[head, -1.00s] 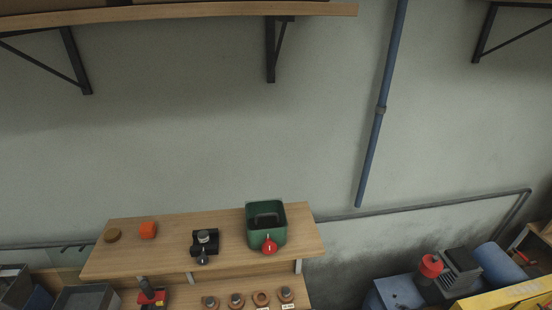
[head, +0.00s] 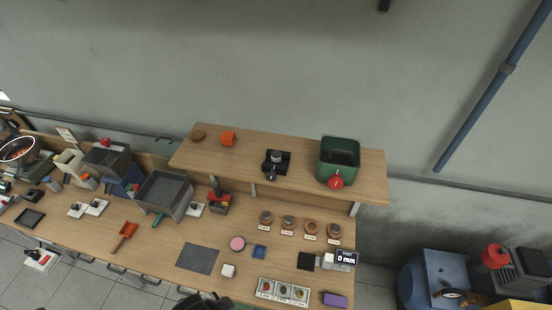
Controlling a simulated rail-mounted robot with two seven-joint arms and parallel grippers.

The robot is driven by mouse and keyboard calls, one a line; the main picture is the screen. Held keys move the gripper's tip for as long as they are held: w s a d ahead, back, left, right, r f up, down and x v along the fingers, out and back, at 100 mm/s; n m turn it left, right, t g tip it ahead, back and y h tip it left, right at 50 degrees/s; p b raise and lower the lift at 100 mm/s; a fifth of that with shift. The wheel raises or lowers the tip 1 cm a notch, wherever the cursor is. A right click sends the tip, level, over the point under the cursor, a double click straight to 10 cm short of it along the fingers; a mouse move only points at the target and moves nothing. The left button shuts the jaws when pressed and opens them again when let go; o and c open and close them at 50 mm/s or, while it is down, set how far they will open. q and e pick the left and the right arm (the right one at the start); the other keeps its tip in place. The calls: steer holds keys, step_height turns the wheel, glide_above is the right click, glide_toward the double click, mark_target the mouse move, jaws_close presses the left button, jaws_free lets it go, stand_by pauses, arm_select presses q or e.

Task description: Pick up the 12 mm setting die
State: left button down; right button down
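Several round copper-brown dies stand in a row on the workbench below the raised shelf, each with a small white label in front. From left to right they are the first die (head: 266,217), the second die (head: 288,222), the third die (head: 310,227) and the fourth die (head: 334,231). The first, second and fourth have a grey top, while the third looks like an open ring. The label print is too small to read, so I cannot tell which is the 12 mm setting die. Neither gripper can be made out; a dark shape cut off at the bottom edge is unclear.
The raised shelf (head: 210,155) behind the dies holds a green bin (head: 338,170) and a black device (head: 276,162).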

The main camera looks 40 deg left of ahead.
arm_select(q)
steer(key=c, duration=1.8)
jaws_free()
steer(key=o, duration=1.1)
steer(key=shift+o, duration=0.2)
